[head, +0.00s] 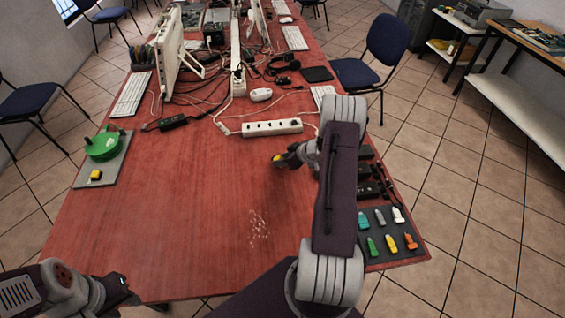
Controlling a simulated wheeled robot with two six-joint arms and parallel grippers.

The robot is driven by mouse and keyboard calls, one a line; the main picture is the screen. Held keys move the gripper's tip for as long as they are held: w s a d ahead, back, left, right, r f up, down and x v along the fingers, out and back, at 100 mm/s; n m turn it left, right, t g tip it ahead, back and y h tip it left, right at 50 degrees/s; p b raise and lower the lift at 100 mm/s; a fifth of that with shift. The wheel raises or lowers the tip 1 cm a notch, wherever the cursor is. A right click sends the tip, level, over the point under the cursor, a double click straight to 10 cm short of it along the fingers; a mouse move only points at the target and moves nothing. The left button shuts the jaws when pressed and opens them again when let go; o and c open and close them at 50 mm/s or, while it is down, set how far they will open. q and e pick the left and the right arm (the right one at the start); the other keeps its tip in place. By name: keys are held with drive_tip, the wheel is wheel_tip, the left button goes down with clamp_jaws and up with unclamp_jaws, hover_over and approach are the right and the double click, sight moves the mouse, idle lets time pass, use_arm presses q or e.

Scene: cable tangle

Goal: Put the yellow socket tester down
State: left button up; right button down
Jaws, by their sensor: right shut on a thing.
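My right gripper (284,158) is over the middle of the table, just below the white power strip in the picture. It is shut on a small yellow thing, the yellow socket tester (277,158), mostly hidden by the fingers. I cannot tell whether the tester touches the table. My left gripper (126,291) is low at the table's front left edge, away from the objects. Its fingers are too dark and small to show whether they are open.
The white power strip (272,128) lies behind my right gripper. A grey mat (112,166) at the left holds a green round object (103,145) and a yellow block (95,175). A dark tray (378,253) with several coloured sticks is at the right. The red table's (180,220) front left is clear.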

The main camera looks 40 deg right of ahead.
drive_tip(key=shift+f, duration=0.45)
drive_tip(key=c, duration=1.1)
unclamp_jaws()
drive_tip(key=shift+f, duration=0.15)
drive_tip(key=shift+o, duration=0.2)
